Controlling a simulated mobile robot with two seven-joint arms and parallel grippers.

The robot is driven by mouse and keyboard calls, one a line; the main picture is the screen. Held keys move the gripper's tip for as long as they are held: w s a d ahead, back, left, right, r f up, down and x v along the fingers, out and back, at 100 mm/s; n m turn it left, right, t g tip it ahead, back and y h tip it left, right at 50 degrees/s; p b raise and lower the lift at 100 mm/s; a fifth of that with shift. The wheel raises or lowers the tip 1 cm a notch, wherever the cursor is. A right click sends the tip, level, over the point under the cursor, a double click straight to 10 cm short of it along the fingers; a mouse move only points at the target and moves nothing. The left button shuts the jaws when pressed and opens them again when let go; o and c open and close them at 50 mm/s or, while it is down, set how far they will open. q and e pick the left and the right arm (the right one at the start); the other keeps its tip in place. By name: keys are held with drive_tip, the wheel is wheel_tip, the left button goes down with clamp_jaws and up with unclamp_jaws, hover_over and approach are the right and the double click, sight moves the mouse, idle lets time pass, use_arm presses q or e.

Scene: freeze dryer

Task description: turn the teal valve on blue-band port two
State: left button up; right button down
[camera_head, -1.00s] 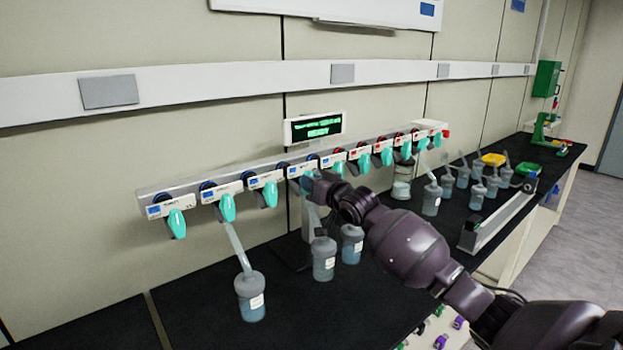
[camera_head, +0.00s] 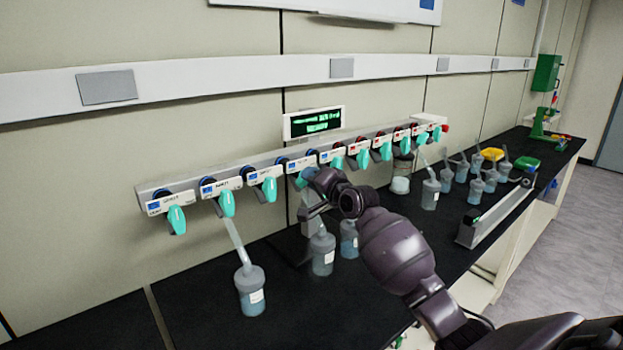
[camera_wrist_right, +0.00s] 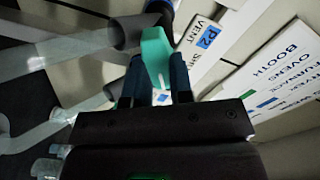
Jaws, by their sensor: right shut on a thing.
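A row of teal valves hangs on a grey manifold (camera_head: 144,190) along the wall. In the head view most of this valve is hidden by the gripper. My left gripper is out of view.
Other teal valves, such as one to the left (camera_head: 269,190), hang close by. Flasks (camera_head: 250,288) stand on the black bench (camera_head: 200,318), several near my arm. A display (camera_head: 314,123) with green text sits above the manifold. A grey rail (camera_head: 495,217) lies at right.

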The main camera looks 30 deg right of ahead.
drive_tip(key=shift+m, duration=0.3)
drive_tip(key=c, duration=1)
unclamp_jaws()
drive_tip(key=shift+s, duration=0.15)
use_arm(q)
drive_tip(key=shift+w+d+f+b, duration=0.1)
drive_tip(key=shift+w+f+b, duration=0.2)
drive_tip(key=shift+b, duration=0.45)
use_arm(e)
drive_tip(key=s, duration=1)
drive_tip(key=shift+s+d, duration=0.3)
drive_tip(key=shift+d, duration=0.15)
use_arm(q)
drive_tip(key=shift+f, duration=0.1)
